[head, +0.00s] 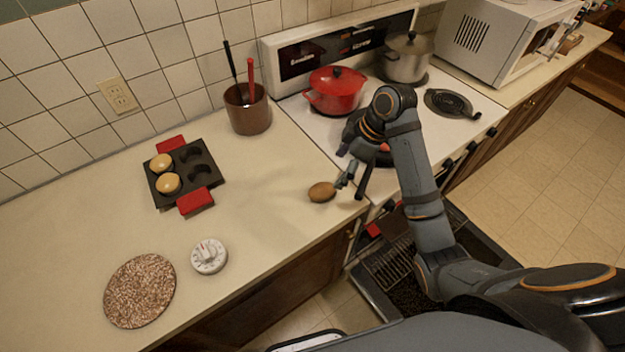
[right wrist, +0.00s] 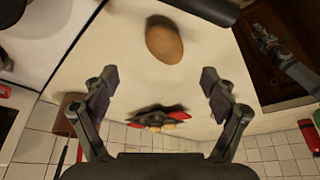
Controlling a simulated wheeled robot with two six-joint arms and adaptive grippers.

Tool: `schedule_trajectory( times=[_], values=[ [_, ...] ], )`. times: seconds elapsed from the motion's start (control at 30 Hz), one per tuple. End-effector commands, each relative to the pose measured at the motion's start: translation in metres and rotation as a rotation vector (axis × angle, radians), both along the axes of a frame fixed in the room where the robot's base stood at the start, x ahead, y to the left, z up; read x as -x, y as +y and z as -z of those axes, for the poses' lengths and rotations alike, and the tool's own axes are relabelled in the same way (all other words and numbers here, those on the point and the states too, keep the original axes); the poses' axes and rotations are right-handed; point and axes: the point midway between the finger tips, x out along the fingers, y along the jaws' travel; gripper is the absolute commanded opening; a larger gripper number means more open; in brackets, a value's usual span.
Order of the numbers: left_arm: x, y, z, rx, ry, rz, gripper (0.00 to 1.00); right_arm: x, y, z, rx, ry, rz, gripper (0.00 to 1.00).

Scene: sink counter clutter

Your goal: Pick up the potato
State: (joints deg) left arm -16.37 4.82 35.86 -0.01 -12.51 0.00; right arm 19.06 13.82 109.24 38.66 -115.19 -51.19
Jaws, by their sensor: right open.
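The potato (head: 321,192) is brown and oval and lies on the cream counter near its front edge, close to the stove. It also shows in the right wrist view (right wrist: 164,44), ahead of the fingertips and between their lines. My right gripper (head: 353,180) is beside the potato, on its right in the head view. In the right wrist view my right gripper (right wrist: 159,82) has its fingers spread wide with nothing between them. The potato looks apart from both fingers. My left gripper is not in the head view.
A muffin tin (head: 187,172) with red handles, a white timer (head: 209,256) and a round speckled mat (head: 140,291) lie on the counter. A brown utensil pot (head: 247,112) stands near the wall. A red pot (head: 335,90) is on the stove. The counter around the potato is clear.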

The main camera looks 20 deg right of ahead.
Motion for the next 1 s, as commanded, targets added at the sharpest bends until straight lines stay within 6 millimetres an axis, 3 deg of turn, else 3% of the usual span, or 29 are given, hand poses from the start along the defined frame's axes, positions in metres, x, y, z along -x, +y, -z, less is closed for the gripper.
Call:
schedule_trajectory(
  times=[0.37, 0.57, 0.7, 0.83, 1.0],
  values=[
    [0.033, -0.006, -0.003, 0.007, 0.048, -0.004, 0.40, -0.006, 0.019, 0.046, -0.002, 0.003, 0.001, 0.85],
    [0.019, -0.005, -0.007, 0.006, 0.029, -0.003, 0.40, -0.007, 0.022, 0.052, -0.002, 0.003, 0.001, 0.85],
    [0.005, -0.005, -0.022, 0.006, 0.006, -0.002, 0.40, -0.011, 0.034, 0.071, -0.004, 0.005, 0.001, 0.85],
    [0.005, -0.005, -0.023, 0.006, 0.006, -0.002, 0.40, -0.014, 0.040, 0.090, -0.002, 0.003, 0.001, 0.85],
    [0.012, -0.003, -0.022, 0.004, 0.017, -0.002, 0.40, -0.015, 0.041, 0.096, 0.001, 0.001, 0.001, 0.85]
  ],
)
